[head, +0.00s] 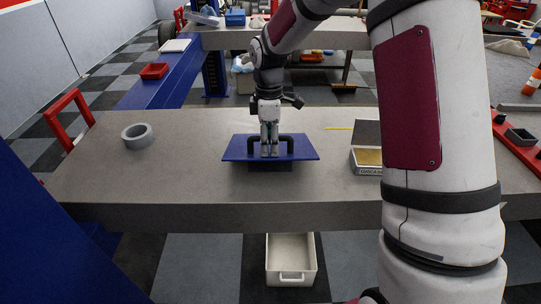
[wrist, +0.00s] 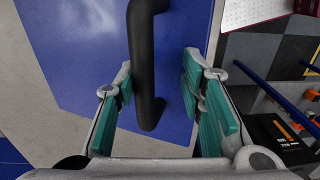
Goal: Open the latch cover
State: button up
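The latch cover (head: 236,153) is a flat blue panel with a black arched handle (head: 288,142), standing low over the grey table on a dark base. It looks closed. My gripper (head: 269,152) points down at the handle from above. In the wrist view my gripper (wrist: 158,82) has its two teal-padded fingers apart, with the black handle bar (wrist: 147,65) between them. The bar lies nearer the left finger, with a clear gap to the right finger. The blue panel (wrist: 75,60) also fills much of the wrist view. Whether a fingertip touches the panel is unclear.
A grey tape roll (head: 128,141) lies at the left of the grey table (head: 185,185). An open box (head: 368,170) with yellowish contents stands right of the cover, near a thin yellow stick (head: 339,128). A white bin (head: 291,282) sits below the front edge.

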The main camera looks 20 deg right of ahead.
aim_at(269, 155)
jog(key=shift+s+a+f+t+h, duration=0.1)
jog(key=shift+s+f+t, duration=0.2)
jog(key=shift+f, duration=0.25)
jog(key=shift+s+a+f+t+h, duration=0.1)
jog(key=shift+s+f+t, duration=0.2)
jog(key=shift+f, duration=0.3)
jog(key=shift+s+a+f+t+h, duration=0.1)
jog(key=shift+s+f+t, duration=0.2)
jog(key=shift+f, duration=0.25)
jog(key=shift+w, duration=0.1)
jog(key=shift+r+p, duration=0.1)
jog(key=shift+p, duration=0.2)
notch_tip(269, 155, up, 16)
jog(key=p, duration=0.5)
jog(key=shift+w, duration=0.15)
jog(key=shift+d, duration=0.1)
jog(key=shift+c, duration=0.6)
